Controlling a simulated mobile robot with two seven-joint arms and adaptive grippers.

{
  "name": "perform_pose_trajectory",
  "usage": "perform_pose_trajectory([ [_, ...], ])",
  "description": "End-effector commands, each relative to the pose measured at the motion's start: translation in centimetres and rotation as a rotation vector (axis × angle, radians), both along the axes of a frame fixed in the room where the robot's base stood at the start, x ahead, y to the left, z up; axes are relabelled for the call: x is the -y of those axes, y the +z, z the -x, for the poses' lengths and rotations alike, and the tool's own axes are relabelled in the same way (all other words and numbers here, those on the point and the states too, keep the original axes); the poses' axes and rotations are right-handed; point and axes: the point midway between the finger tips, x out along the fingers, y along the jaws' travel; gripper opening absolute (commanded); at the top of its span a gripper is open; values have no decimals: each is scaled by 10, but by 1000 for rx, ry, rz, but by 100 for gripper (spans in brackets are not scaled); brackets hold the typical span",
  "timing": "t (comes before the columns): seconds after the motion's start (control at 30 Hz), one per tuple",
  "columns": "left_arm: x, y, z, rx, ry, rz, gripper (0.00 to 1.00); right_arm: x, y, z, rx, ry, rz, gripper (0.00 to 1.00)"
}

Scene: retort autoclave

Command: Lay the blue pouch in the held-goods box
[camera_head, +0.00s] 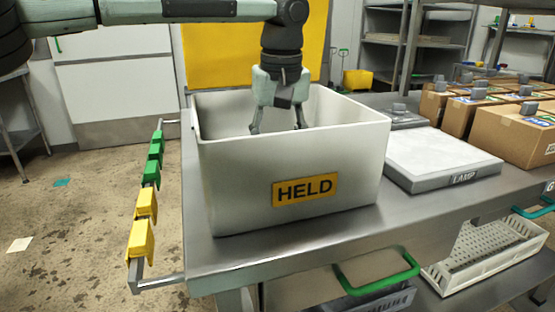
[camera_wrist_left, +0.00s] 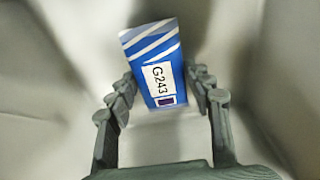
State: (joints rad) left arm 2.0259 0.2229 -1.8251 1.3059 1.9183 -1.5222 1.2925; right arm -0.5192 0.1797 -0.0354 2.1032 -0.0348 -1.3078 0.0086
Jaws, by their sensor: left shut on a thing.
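The held-goods box (camera_head: 230,170) is an open white bin with a yellow HELD label on its front, standing on the steel table. My left gripper (camera_head: 277,128) points down into it, with its fingertips below the rim. In the left wrist view, the left gripper (camera_wrist_left: 163,82) is shut on the blue pouch (camera_wrist_left: 150,45), which has white stripes and a G243 label. Pale box walls surround the pouch there; I cannot tell whether it touches the floor. In the head view the front wall hides the pouch. My right gripper is not in view.
A flat white LAMP panel (camera_head: 440,157) lies right of the box. Cardboard cartons (camera_head: 510,130) stand further right. A rail with yellow and green clips (camera_head: 145,205) runs along the table's left side. A white perforated basket (camera_head: 485,250) sits on the lower shelf.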

Motion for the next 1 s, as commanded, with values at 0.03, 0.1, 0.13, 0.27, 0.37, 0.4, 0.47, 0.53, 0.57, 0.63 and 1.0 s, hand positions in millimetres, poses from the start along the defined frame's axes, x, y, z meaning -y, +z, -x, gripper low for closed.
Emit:
perform_pose_trajectory([
  [0.03, 0, -9, 1, -1, -1, -3, 20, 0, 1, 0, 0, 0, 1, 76],
  [0.1, 0, -15, 0, 0, -1, 0, 20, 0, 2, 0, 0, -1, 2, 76],
  [0.13, 0, -16, 0, 0, 0, 0, 20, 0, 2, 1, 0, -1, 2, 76],
  [0.27, 0, -16, 0, -1, -1, 1, 20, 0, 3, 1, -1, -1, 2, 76],
  [0.37, 0, -16, 0, -1, -1, 0, 20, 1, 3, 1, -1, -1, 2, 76],
  [0.4, 0, -17, 0, -1, -1, 0, 20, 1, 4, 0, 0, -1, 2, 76],
  [0.47, 0, -18, 0, -1, -2, 0, 20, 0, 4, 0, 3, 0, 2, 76],
  [0.53, 0, -18, 0, -1, -2, 0, 60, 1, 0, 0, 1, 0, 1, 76],
  [0.57, 0, -18, 0, -1, -1, 0, 63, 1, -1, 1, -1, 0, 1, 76],
  [0.63, 0, -18, 0, -1, -2, 0, 72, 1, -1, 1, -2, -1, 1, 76],
  [1.0, 0, -15, 0, 1, -1, 0, 72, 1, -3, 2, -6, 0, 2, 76],
])
